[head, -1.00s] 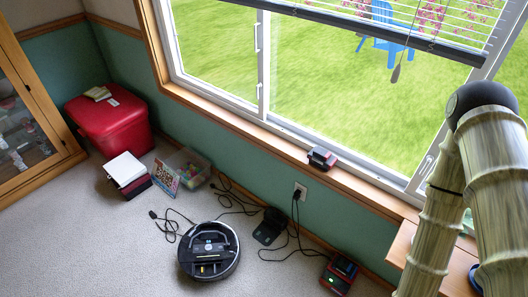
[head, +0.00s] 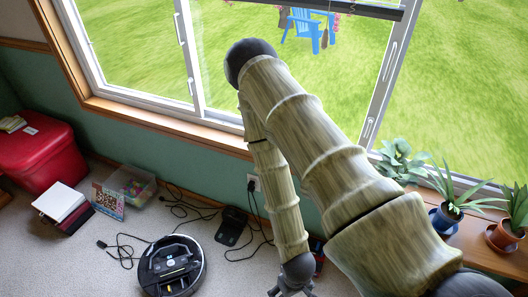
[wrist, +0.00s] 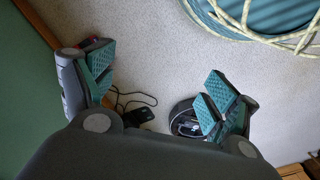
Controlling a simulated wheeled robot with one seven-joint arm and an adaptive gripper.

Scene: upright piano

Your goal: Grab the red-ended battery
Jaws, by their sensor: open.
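No red-ended battery can be made out for certain. A dark device with red parts (head: 319,259) sits on the floor by the wall in the head view, mostly hidden behind my arm. A small reddish patch (wrist: 91,43) shows beside the left finger in the wrist view; I cannot tell what it is. The black and red object on the sill, seen earlier, is hidden by my arm now. My gripper (wrist: 158,92) is open and empty, its fingers wide apart above the carpet. In the head view it shows at the bottom edge (head: 292,290).
A robot vacuum (head: 172,266), a black charger with cables (head: 232,226), a clear bin (head: 131,184), a white box (head: 60,201) and a red chest (head: 34,152) stand on the floor. Potted plants (head: 447,215) line the right ledge.

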